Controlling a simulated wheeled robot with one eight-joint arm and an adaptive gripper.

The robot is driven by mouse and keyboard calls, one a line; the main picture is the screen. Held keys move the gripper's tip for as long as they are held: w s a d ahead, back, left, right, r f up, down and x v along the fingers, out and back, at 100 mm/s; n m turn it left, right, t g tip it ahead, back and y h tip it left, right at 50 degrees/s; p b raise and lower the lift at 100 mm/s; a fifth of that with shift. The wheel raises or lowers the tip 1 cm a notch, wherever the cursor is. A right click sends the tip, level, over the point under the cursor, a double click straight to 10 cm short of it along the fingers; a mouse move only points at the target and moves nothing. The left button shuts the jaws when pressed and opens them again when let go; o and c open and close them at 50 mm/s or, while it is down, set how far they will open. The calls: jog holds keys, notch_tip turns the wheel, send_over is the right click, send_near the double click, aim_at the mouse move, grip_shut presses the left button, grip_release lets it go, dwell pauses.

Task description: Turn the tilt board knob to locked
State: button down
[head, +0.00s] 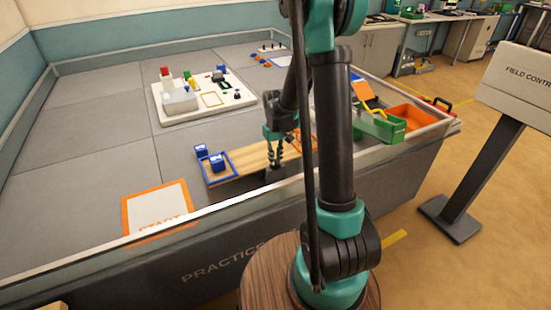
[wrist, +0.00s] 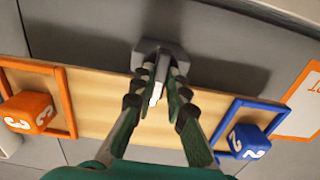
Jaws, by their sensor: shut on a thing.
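The tilt board (head: 243,160) is a long wooden plank with a blue-framed end and an orange-framed end. In the wrist view the board (wrist: 105,98) runs across the picture, and a dark grey knob (wrist: 150,46) with a pale grip bar stands at its edge. My gripper (wrist: 160,80) is shut on the knob's pale bar, one finger on each side. In the head view my gripper (head: 276,162) points down at the board's near edge. The lock marking cannot be read.
A blue cube (wrist: 247,141) sits in the blue frame and an orange cube (wrist: 30,113) in the orange frame. An orange-edged START tile (head: 157,205) lies left. A white block board (head: 215,112) stands behind; an orange bin (head: 405,117) is at right.

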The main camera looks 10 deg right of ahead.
aim_at(276, 160)
jog(key=c, duration=1.5)
grip_release()
jog(key=shift+c, duration=0.2)
notch_tip(276, 160, up, 12)
